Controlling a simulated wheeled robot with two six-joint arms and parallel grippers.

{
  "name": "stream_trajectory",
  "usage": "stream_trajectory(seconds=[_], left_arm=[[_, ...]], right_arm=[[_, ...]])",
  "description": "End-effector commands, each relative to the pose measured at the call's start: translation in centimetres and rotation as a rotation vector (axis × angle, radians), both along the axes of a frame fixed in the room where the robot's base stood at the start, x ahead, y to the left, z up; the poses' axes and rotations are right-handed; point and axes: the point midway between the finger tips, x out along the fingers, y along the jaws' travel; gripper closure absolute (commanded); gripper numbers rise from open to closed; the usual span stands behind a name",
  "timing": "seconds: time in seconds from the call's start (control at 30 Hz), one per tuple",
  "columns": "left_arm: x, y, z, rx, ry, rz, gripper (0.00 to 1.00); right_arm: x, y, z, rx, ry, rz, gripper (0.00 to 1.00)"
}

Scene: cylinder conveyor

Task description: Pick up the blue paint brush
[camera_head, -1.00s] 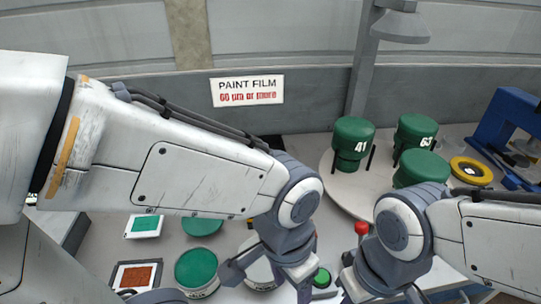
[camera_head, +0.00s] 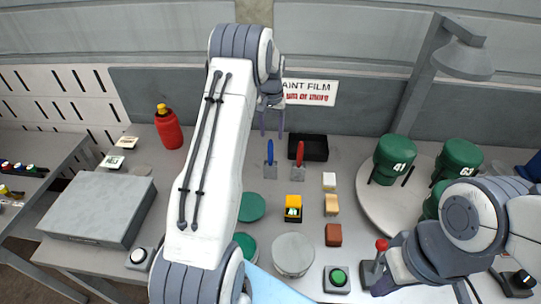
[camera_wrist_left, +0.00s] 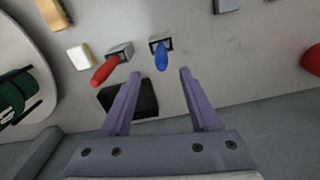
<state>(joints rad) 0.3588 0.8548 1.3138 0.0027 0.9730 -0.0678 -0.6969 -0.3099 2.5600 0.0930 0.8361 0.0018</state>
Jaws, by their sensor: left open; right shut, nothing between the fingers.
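In the left wrist view the blue handle (camera_wrist_left: 161,58) sits between and just beyond my fingertips. My left gripper (camera_head: 271,130) is open above the table, near the handle end, with nothing between its fingers. It also shows in the left wrist view (camera_wrist_left: 160,75).
A red bottle (camera_head: 169,130) stands at left. Small blocks (camera_head: 332,235), green lids (camera_head: 252,207) and a green button (camera_head: 338,278) lie nearer. Green numbered cans (camera_head: 395,158) stand on a round platform (camera_head: 370,190).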

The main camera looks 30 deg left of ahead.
Motion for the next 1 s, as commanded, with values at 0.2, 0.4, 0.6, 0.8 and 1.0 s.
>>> stream_trajectory(seconds=[0.2, 0.4, 0.6, 0.8, 1.0], left_arm=[[-0.1, 0.1, -3.3, -0.001, 0.004, 0.001, 0.38], [-0.1, 0.0, -4.7, -0.001, 0.002, 0.001, 0.38], [-0.5, 0.1, -7.0, -0.003, 0.005, 0.001, 0.38], [-0.4, 0.1, -9.4, -0.002, 0.002, 0.0, 0.38], [-0.3, 0.2, -9.7, 0.0, 0.0, 0.0, 0.38]], right_arm=[[0.0, 0.0, 1.4, 0.0, 0.0, 0.002, 1.0], [0.0, 0.0, 2.1, 0.0, 0.0, 0.004, 1.0], [0.0, 0.0, 4.5, 0.0, -0.001, 0.007, 1.0], [0.0, 0.0, 5.2, 0.0, -0.001, 0.009, 1.0], [0.0, 0.0, 5.1, 0.0, -0.001, 0.009, 1.0]])
